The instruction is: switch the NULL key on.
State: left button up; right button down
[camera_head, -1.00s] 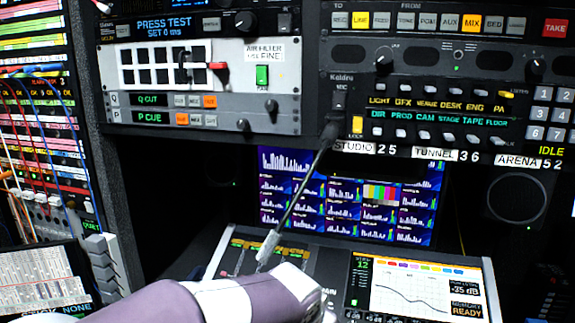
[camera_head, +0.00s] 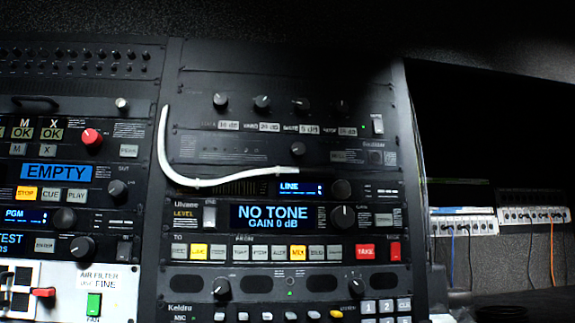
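I cannot make out a key that reads NULL in the head view. The middle rack holds an Ulvane unit whose blue display (camera_head: 271,217) reads NO TONE, GAIN 0 dB. A small pale key (camera_head: 210,215) stands left of that display, and a wider grey key (camera_head: 384,220) stands to its right; their labels are too small to read. Another upright pale switch (camera_head: 378,125) is at the upper right of the rack. Neither of my grippers is in view.
A white cable (camera_head: 163,150) curves down the rack's left side and across to a LINE display (camera_head: 300,188). Below is a key row with a red TAKE key (camera_head: 365,251). Wall boxes (camera_head: 463,222) with cables are at right.

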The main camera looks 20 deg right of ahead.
aim_at(335, 156)
jog(key=l+z, duration=0.1)
jog(key=z, duration=0.25)
jog(key=l+z, duration=0.1)
jog(key=z, duration=0.25)
jog(key=l+z, duration=0.1)
jog(key=z, duration=0.25)
